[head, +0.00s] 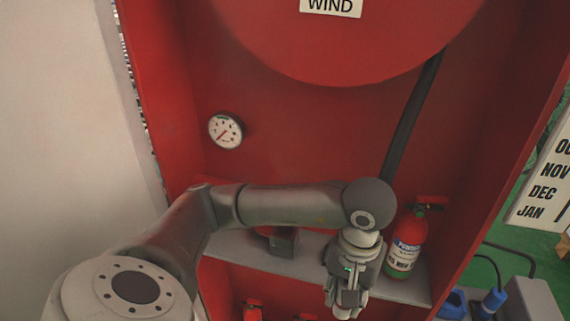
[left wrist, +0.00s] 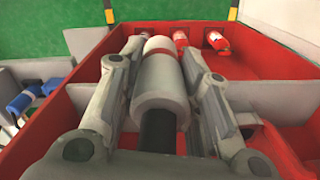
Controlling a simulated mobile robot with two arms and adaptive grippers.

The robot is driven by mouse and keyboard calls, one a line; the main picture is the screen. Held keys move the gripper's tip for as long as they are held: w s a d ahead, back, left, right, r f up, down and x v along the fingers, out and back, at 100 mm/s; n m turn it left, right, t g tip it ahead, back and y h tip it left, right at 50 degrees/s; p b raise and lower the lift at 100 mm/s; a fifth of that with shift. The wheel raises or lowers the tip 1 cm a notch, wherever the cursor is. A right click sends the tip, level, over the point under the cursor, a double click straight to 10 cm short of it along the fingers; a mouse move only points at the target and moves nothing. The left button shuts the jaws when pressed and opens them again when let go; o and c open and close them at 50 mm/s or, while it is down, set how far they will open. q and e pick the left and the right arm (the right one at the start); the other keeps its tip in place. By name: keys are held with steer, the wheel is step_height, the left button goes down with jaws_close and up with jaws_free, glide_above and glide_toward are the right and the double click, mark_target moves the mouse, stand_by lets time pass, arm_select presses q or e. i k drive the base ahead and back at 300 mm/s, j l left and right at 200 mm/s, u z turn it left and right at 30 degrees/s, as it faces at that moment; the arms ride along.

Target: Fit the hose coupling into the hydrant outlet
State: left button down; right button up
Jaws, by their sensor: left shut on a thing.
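My left gripper (head: 346,302) hangs low in front of the shelf in the head view, pointing down. In the left wrist view its two fingers (left wrist: 157,95) are closed on both sides of a pale grey cylindrical coupling (left wrist: 160,82) with a red band near its far end. A black hose (left wrist: 157,130) comes out of the coupling's near end. In the head view a black hose (head: 412,118) runs down from the reel behind my arm. A dark grey block with a red part (head: 284,242) sits on the shelf, partly covered by my arm; I cannot tell whether it is the hydrant outlet. My right gripper is not visible.
A red cabinet (head: 165,110) with a round reel (head: 340,50) and a gauge (head: 226,130) surrounds the grey shelf (head: 235,245). A red extinguisher (head: 405,245) stands close right of my gripper. More red bottles (head: 252,310) are below. Blue items (head: 490,300) lie outside, right.

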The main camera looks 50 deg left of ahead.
mark_target(285, 238)
steer(key=i+l+u, duration=0.25)
steer(key=u, duration=0.15)
steer(key=i+l+u, duration=0.2)
steer(key=u, duration=0.2)
steer(key=i+l+u, duration=0.1)
steer(key=l+u, duration=0.3)
